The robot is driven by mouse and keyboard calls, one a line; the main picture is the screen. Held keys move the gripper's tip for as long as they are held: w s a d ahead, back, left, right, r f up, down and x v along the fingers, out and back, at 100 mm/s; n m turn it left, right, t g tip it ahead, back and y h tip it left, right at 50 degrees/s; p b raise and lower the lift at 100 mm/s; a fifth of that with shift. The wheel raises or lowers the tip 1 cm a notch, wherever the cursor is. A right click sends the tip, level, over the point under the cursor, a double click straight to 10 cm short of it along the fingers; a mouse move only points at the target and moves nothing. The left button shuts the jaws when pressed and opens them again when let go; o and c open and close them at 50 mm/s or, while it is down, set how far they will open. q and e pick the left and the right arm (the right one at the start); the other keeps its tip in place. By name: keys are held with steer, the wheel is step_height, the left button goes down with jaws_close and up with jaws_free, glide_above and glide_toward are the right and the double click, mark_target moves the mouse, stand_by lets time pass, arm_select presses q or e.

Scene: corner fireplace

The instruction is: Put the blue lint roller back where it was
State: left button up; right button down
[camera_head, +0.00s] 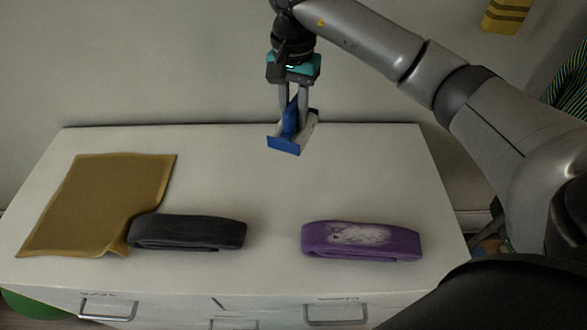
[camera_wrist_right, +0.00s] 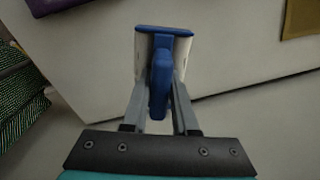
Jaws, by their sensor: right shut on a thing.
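The blue lint roller (camera_head: 289,124) hangs in my right gripper (camera_head: 292,103), above the back part of the white cabinet top (camera_head: 270,180). The gripper points down and its fingers are shut on the roller's blue handle. In the right wrist view the blue lint roller (camera_wrist_right: 160,75) sits between the fingers of my right gripper (camera_wrist_right: 160,98), with its white roll and blue end plate beyond the fingertips. Whether the roller touches the cabinet top is hard to tell. My left gripper is not in view.
A mustard cloth (camera_head: 100,200) lies at the left of the cabinet top, with a black folded band (camera_head: 188,232) touching its right edge. A purple folded band (camera_head: 362,240) with a pale patch lies at the front right. The back middle is clear. Drawer handles (camera_head: 108,310) line the front.

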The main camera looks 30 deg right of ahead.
mark_target(293, 126)
steer(key=shift+f+b, duration=0.85)
steer(key=shift+f, duration=6.85)
steer(key=shift+f, duration=0.15)
steer(key=c, duration=0.7)
jaws_free()
steer(key=shift+r, duration=0.2)
step_height(293, 126, up, 12)
steer(key=shift+p, duration=0.7)
